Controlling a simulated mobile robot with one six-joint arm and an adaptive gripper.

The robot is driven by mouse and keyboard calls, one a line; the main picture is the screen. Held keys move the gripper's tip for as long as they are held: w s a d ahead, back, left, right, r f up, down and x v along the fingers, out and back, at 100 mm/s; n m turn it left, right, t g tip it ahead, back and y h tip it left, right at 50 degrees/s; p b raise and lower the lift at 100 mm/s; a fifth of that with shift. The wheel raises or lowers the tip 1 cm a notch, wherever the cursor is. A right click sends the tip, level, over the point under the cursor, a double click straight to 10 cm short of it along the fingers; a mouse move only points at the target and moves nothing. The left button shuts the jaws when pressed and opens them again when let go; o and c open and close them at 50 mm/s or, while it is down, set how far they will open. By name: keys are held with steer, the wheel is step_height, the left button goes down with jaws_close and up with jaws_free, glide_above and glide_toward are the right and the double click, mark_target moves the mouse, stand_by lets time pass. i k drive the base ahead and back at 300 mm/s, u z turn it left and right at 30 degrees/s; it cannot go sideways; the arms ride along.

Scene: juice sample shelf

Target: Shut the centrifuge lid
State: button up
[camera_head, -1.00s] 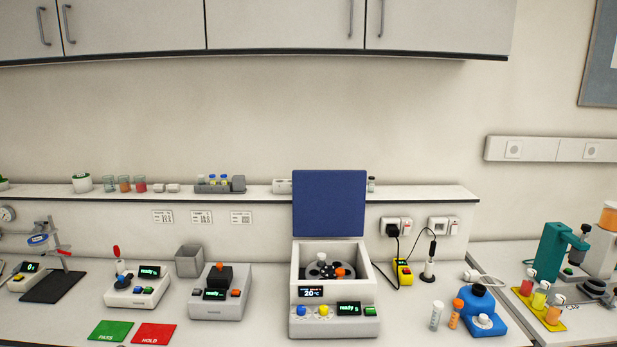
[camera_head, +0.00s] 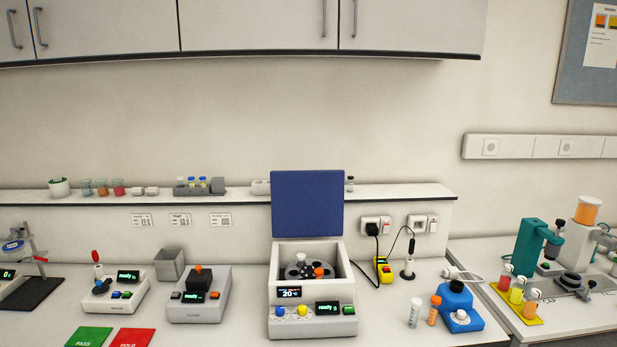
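The centrifuge (camera_head: 312,322) stands on the bench in the middle of the camera_head view. Its blue lid (camera_head: 307,205) is open and stands upright at the back of the housing. Inside the open chamber is a dark rotor (camera_head: 305,270) with a white-capped and an orange-capped piece in or on it. The front panel has a small display reading about 20, blue and yellow knobs, a green-lit "ready" screen and a green button. My gripper is not in view.
To the left stand a grey device with a black block (camera_head: 199,300), a grey bin (camera_head: 169,264) and a small mixer (camera_head: 115,292). To the right are two capped tubes (camera_head: 414,312), a blue device (camera_head: 457,308) and a yellow box (camera_head: 383,270). A shelf (camera_head: 400,194) runs behind.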

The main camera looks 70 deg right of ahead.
mark_target(307, 203)
steer(key=z, duration=0.1)
steer(key=k, duration=1.3)
steer(key=z, duration=1.9)
steer(key=i, duration=0.4)
steer(key=z, duration=0.15)
